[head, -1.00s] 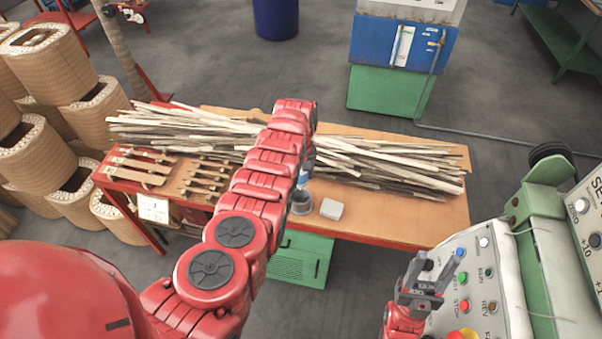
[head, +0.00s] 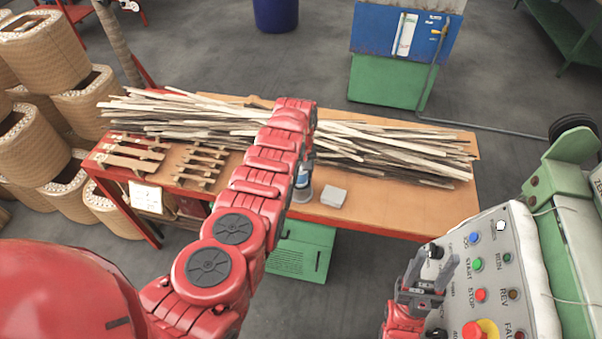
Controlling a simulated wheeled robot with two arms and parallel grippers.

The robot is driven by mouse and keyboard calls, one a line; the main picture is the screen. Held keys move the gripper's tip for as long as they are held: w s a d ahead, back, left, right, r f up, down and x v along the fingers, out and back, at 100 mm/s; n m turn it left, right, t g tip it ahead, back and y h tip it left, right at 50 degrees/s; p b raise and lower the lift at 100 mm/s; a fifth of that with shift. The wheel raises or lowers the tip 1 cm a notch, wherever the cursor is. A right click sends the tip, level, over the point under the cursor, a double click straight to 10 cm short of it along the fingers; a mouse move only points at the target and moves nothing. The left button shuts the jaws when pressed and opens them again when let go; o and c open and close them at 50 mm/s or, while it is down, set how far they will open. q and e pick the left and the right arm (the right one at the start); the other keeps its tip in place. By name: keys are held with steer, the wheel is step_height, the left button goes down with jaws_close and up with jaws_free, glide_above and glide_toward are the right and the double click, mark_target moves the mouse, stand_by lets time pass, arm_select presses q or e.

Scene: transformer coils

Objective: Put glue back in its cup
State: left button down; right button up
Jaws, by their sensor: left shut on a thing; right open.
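My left gripper (head: 304,168) is mostly hidden behind its own red arm. It is over the table, shut on the glue, a small bluish-white thing (head: 303,179) partly covered by the arm. The grey cup (head: 302,194) stands on the table directly below the glue. The glue overlaps the cup's top in this view; I cannot tell how deep it sits inside. My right gripper (head: 428,283) is open and empty at the lower right, in front of the control panel.
The wooden table (head: 410,205) bears a long pile of wood strips (head: 400,150). A small grey block (head: 333,197) lies just right of the cup. Wooden clamps (head: 200,165) lie at the left. A control panel (head: 485,265) stands at the right, and coils (head: 40,50) at the far left.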

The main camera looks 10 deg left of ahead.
arm_select(q)
steer(key=shift+c, duration=0.5)
jaws_free()
step_height(320, 180, up, 3)
steer(key=shift+w+p, duration=0.1)
steer(key=shift+p, duration=0.6)
steer(key=shift+r+b, duration=0.3)
steer(key=shift+r, duration=0.1)
step_height(320, 180, up, 7)
steer(key=b, duration=0.2)
steer(key=shift+b, duration=0.35)
step_height(320, 180, up, 7)
steer(key=shift+f, duration=0.2)
steer(key=shift+s, duration=0.2)
